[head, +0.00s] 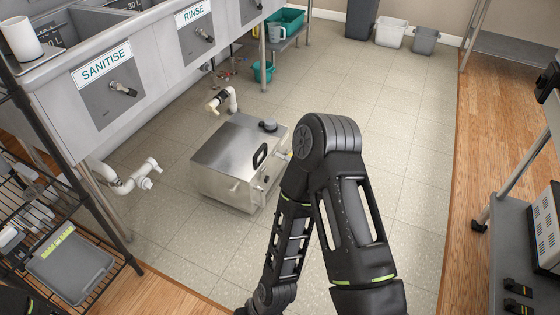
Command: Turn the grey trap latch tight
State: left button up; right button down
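A steel box-shaped trap (232,150) stands on the tiled floor, left of the picture's middle. A black oval handle (260,155) is on its near right edge, and a dark round knob (268,126) is on its far right top. Small pale fittings (262,184) show on its front right side; I cannot tell which part is the grey latch or how tight it is. One of my arms rises from the bottom, bends right of the trap and runs back down, partly covering the trap's right side. Neither gripper is in view.
Sink basins labelled SANITISE (101,65) and RINSE (194,12) line the upper left. A white pipe (138,177) hangs below them. A wire rack (40,225) holds a grey tray (70,265) at lower left. A grey cart (500,250) stands right. Tiled floor (415,130) right of the trap is clear.

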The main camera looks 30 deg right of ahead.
aim_at(286, 159)
jog(key=i+l, duration=0.65)
jog(key=i, duration=0.15)
jog(key=i+l, duration=0.65)
jog(key=i, duration=0.15)
